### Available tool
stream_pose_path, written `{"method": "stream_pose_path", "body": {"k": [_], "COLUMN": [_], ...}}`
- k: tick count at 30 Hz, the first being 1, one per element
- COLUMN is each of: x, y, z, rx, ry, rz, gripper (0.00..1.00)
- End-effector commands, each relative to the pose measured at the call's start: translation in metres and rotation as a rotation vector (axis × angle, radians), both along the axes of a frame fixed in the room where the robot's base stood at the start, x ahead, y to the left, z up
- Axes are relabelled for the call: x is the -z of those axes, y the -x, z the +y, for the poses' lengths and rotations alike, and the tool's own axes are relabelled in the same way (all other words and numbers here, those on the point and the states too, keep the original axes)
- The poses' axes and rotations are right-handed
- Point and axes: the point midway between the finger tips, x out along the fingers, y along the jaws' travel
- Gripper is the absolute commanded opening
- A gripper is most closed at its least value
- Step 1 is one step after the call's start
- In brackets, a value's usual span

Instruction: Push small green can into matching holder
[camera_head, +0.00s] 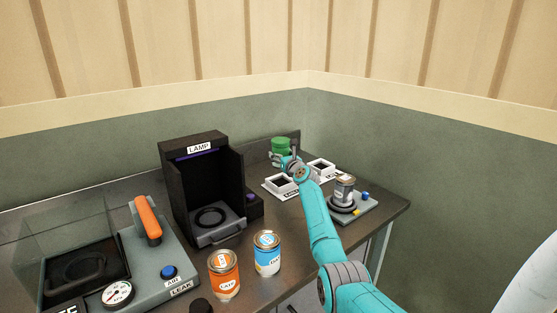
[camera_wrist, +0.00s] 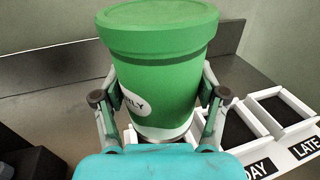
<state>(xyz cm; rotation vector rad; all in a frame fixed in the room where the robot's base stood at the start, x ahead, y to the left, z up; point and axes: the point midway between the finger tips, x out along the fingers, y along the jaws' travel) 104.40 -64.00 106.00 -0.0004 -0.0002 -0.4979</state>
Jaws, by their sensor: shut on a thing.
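The green can (camera_head: 280,146) is held upright at the back of the bench. In the wrist view the green can (camera_wrist: 160,62) has a wide lid, a white lower band and a partly hidden white label. My gripper (camera_head: 289,164) is shut on its sides, with one finger on each side in the wrist view (camera_wrist: 160,95). A white holder (camera_head: 301,183) with dark square compartments lies at the can. In the wrist view the holder (camera_wrist: 288,137) shows labels ending in "DAY" and reading "LATE".
A black lamp box (camera_head: 198,160) stands to the left. Orange (camera_head: 224,273) and blue (camera_head: 267,254) cans stand in front. A grey can (camera_head: 344,188) sits on a device at the right. A leak tester (camera_head: 165,255) fills the left front.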

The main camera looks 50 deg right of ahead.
Motion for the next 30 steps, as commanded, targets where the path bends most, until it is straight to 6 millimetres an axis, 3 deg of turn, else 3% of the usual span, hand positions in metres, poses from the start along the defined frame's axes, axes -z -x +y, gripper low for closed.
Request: {"method": "stream_pose_path", "body": {"k": [30], "x": [0.077], "y": [0.0], "z": [0.0], "rx": [0.0], "ry": [-0.001], "rz": [0.0], "gripper": [0.32]}}
